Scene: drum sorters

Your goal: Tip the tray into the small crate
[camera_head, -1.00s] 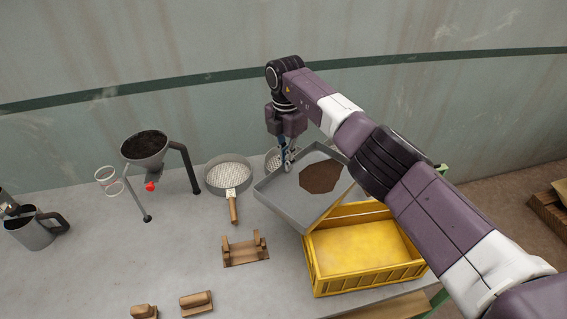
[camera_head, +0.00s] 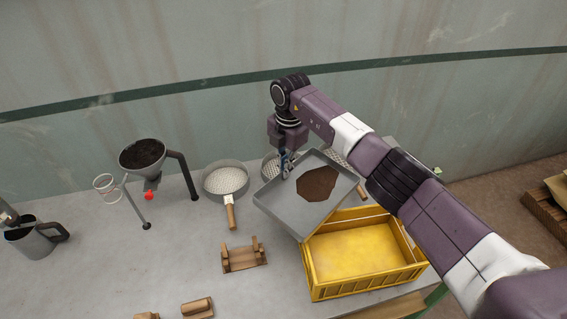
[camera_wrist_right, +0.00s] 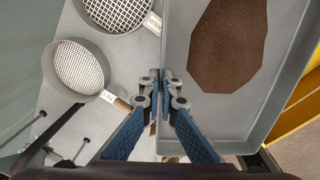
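The grey metal tray (camera_head: 285,210) holds a flat patch of dark brown material (camera_head: 317,183). It is above the table and slightly tilted, with its near right corner over the back left of the yellow small crate (camera_head: 368,282). No material shows in the crate. My right gripper (camera_head: 287,168) is shut on the tray's left wall. In the right wrist view the fingertips (camera_wrist_right: 160,82) pinch this wall, and the brown material (camera_wrist_right: 228,45) lies to their right.
Round sieves with wooden handles (camera_head: 226,181) stand left of and behind the tray. A funnel of dark material (camera_head: 142,154) on a stand and a metal jug (camera_head: 35,242) are further left. A wooden cradle (camera_head: 243,258) lies in front. The wall is close behind.

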